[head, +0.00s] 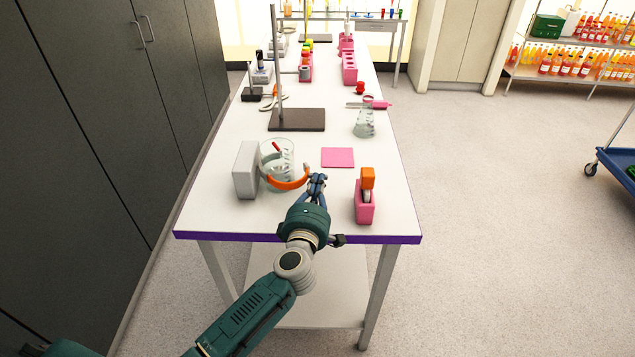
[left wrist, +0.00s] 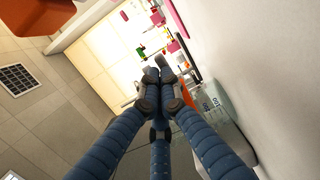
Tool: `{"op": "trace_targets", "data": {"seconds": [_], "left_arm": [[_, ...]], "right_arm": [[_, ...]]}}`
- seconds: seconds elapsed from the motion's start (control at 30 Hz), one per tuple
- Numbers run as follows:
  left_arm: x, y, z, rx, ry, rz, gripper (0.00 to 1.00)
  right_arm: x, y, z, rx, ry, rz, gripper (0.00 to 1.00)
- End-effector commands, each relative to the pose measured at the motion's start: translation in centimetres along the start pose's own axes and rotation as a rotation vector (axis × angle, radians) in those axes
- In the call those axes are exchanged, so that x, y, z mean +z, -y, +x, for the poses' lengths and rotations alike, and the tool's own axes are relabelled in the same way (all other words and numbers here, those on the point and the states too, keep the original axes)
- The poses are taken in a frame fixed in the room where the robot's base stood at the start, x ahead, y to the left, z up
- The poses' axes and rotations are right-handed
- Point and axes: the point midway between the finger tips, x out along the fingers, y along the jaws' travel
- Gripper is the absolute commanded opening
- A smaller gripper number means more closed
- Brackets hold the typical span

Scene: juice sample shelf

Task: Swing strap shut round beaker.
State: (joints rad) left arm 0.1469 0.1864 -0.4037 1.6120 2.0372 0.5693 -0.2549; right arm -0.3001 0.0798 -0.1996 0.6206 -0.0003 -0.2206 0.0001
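A clear glass beaker (head: 279,150) with a red item in it stands near the left front of the white table. A grey block (head: 246,170) is close beside it on the left. An orange strap (head: 287,184) curves across the beaker's near side, its free end standing out to the right, apart from the glass. My left gripper (head: 317,180) is right beside that free end, its fingers drawn together. In the left wrist view the fingertips (left wrist: 164,72) meet with nothing visible between them. The strap (left wrist: 216,92) shows behind the fingers there. My right gripper is not in view.
A pink box with an orange-topped item (head: 366,200) stands right of my gripper. A pink mat (head: 338,157) lies behind it. A flask (head: 365,122) and a dark stand base (head: 297,120) are farther back. The table's purple front edge (head: 300,238) is close.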

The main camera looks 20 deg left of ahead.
Motion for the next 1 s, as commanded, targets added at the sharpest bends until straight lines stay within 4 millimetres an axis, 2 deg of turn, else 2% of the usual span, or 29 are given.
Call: {"op": "trace_targets", "data": {"seconds": [0.37,0.5,1.0], "left_arm": [[0.2,-0.1,0.9,0.000,-0.068,-0.007,0.00],[0.1,-0.2,2.0,-0.001,-0.138,-0.007,0.00],[-1.5,-0.3,7.0,0.000,-0.133,-0.006,0.00]], "right_arm": [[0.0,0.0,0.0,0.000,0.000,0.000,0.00],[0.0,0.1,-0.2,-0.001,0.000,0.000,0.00],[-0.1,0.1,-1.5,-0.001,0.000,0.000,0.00]]}}
